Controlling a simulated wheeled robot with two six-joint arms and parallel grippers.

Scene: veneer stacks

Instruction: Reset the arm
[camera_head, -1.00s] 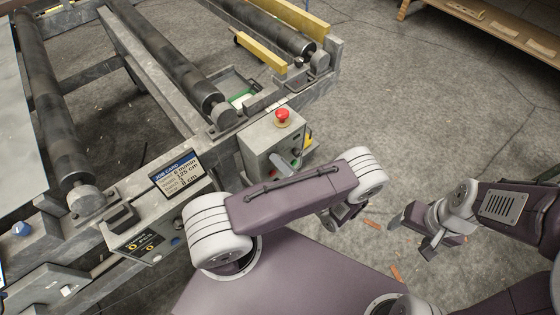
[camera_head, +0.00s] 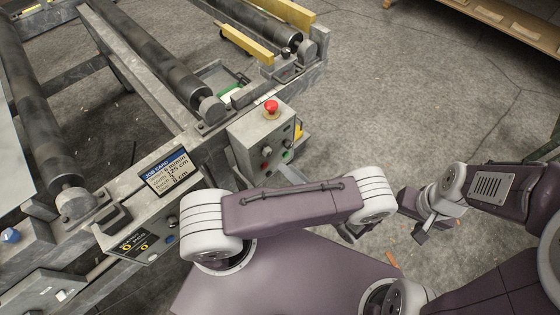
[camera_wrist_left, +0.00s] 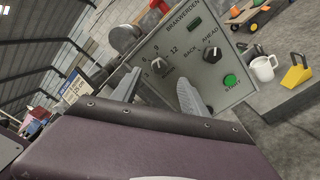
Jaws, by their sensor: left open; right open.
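My left arm's purple link crosses the middle of the head view. My left gripper (camera_head: 288,173) shows only partly behind that link, just below the grey control box (camera_head: 262,139). In the left wrist view its two grey fingers (camera_wrist_left: 160,92) are apart with nothing between them. They point toward the box front, which has a dial, a back/ahead knob and a green start button (camera_wrist_left: 231,81). I cannot tell the exact gap to the box. My right gripper (camera_head: 424,229) hangs over the floor at the right, open and empty.
A red emergency button (camera_head: 271,107) tops the box. A job card screen (camera_head: 163,168) sits on the grey roller machine at the left. A white mug (camera_wrist_left: 264,68) and a yellow object (camera_wrist_left: 297,76) stand beside the box.

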